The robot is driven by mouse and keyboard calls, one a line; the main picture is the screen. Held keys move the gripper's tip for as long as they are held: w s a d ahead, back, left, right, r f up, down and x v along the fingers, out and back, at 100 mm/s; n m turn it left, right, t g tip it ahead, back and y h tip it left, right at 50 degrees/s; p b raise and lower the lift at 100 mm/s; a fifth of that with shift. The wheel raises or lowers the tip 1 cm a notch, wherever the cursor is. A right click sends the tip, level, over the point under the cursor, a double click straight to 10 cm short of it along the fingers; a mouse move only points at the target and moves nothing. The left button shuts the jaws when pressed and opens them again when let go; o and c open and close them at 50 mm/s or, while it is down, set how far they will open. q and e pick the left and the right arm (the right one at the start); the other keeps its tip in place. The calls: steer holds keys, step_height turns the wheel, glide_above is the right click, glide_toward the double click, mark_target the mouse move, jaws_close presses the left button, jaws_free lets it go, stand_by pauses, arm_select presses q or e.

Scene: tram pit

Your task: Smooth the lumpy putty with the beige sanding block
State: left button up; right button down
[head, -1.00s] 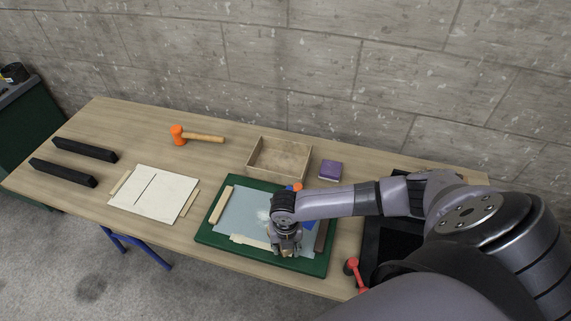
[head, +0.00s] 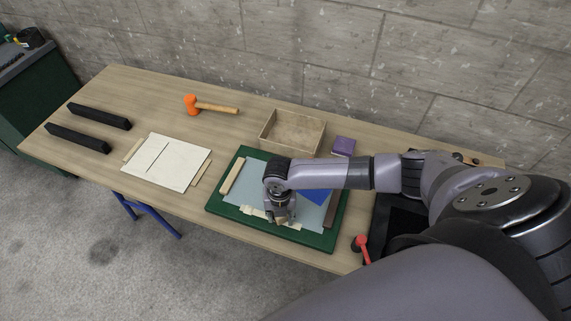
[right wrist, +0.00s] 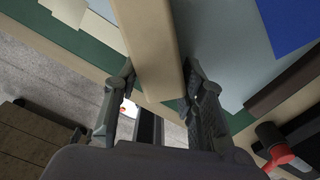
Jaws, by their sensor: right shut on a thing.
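My right gripper (head: 280,217) is over the near part of the green board (head: 222,211). Its fingers are closed on the sides of the beige sanding block (right wrist: 150,45), which fills the upper middle of the right wrist view. In the head view the block is mostly hidden by the gripper. A grey-blue panel (head: 249,187) lies on the board, with a blue patch (head: 315,196) at its right. The lumpy putty cannot be made out now; the arm and gripper cover the panel's middle. Whether the block touches the panel cannot be told. My left gripper is not in view.
A wooden strip (head: 233,175) and a brown strip (head: 331,212) lie on the board. An open wooden box (head: 291,146) and a purple block (head: 344,146) stand behind it. A white panel (head: 170,160), an orange mallet (head: 192,104) and black bars (head: 99,116) lie left. A red-handled tool (head: 361,247) is at right.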

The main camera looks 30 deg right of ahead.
mark_target(245, 209)
steer(key=shift+w+a+f, duration=0.1)
steer(key=shift+w+a, duration=0.25)
steer(key=shift+w, duration=0.05)
steer(key=shift+w+a+b, duration=0.45)
steer(key=shift+w+a, duration=0.15)
steer(key=shift+w, duration=0.25)
steer(key=shift+w+a+b, duration=0.3)
steer(key=shift+w+a, duration=0.05)
steer(key=shift+w, duration=0.05)
steer(key=shift+w+a, duration=0.55)
steer(key=shift+w, duration=0.2)
steer(key=shift+w+a+b, duration=0.75)
steer(key=shift+w+b, duration=0.15)
steer(key=shift+b, duration=0.05)
steer(key=shift+w+a+b, duration=0.45)
steer(key=shift+w+a, duration=0.2)
steer(key=shift+w, duration=0.25)
steer(key=shift+w+a+b, duration=0.2)
steer(key=shift+w+b, duration=0.05)
steer(key=shift+b, duration=0.05)
steer(key=shift+w+a, duration=0.2)
